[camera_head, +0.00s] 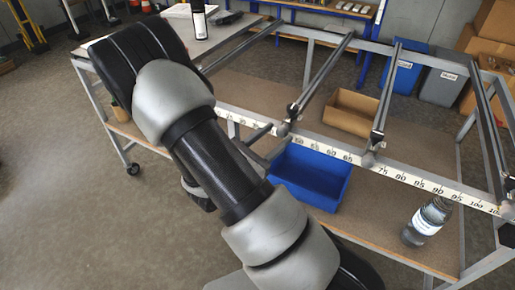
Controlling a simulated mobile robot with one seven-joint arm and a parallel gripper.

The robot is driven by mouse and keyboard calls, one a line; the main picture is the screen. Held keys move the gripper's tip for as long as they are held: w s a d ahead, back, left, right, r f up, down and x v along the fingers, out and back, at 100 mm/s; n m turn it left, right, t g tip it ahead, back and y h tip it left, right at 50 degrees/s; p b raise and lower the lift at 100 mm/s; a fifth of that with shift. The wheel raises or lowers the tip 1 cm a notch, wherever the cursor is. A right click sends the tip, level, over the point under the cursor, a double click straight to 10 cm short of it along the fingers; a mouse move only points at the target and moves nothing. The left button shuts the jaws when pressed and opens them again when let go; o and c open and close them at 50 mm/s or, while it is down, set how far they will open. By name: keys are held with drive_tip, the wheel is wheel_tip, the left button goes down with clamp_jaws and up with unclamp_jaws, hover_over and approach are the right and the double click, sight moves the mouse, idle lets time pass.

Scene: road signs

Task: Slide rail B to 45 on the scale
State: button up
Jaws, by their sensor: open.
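A metal frame carries a white scale strip (430,188) along its near edge, with numbers rising to the right. Several dark rails cross the frame. One rail (325,77) has its near-end slider (286,127) just left of what looks like the 50 mark. A second rail (388,95) meets the scale near 75, and another (490,125) is at the far right, past 100. No letters are readable, so I cannot tell which is rail B. Two grey fingers of my gripper (280,134) emerge from behind my arm, open beside the first slider; contact is unclear. My arm hides the wrist and the scale's left part.
Below the frame, a shelf holds a blue bin (312,180), a cardboard box (350,113) and a water bottle (428,221).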

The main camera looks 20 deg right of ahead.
drive_tip(key=v, duration=1.6)
drive_tip(key=shift+s+a, duration=0.25)
drive_tip(key=shift+a, duration=0.1)
